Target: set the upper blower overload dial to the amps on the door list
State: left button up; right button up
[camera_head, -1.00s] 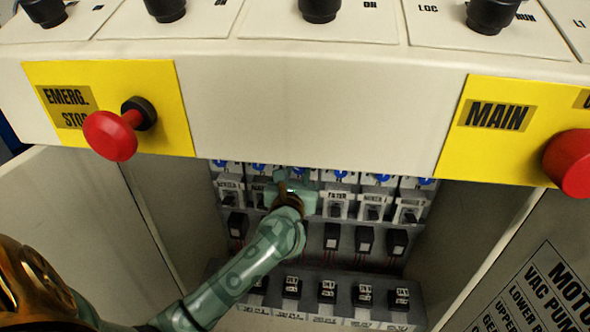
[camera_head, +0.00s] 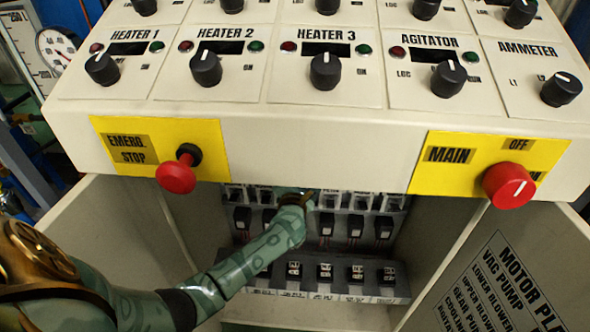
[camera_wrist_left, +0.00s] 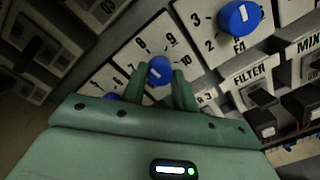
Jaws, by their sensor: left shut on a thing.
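In the left wrist view my left gripper (camera_wrist_left: 157,88) has its two green fingers closed on a blue dial (camera_wrist_left: 160,70) with a white pointer mark. The numbers 7, 8, 9 and 10 show around this dial. In the head view my left arm (camera_head: 255,250) reaches into the open cabinet, and its gripper is hidden under the panel's overhang. The door list (camera_head: 495,285), headed MOTOR PLATE or similar, is on the right door; its lines are cut off and the amps cannot be read. My right gripper is not seen.
Another blue dial (camera_wrist_left: 239,16) sits up right, above the FILTER label (camera_wrist_left: 249,77). The emergency stop knob (camera_head: 176,176) and the red main switch (camera_head: 508,186) stick out above the cabinet opening. Several black relays (camera_head: 326,224) line the cabinet.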

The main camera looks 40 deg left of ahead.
pick_arm(q)
jog(key=shift+m+p, duration=0.3)
jog(key=shift+m, duration=0.2)
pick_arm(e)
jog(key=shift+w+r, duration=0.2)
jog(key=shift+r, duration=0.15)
pick_arm(q)
jog(key=o, duration=1)
jog(key=shift+c, duration=0.2)
jog(key=shift+s+d, duration=0.1)
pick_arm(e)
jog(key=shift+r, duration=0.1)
pick_arm(q)
jog(key=p+v, duration=0.4)
jog(key=v, duration=1.2)
jog(key=shift+f, duration=0.15)
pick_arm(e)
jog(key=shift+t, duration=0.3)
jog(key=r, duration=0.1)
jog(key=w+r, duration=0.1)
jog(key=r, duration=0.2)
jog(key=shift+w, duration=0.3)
pick_arm(q)
jog(key=shift+d, duration=0.1)
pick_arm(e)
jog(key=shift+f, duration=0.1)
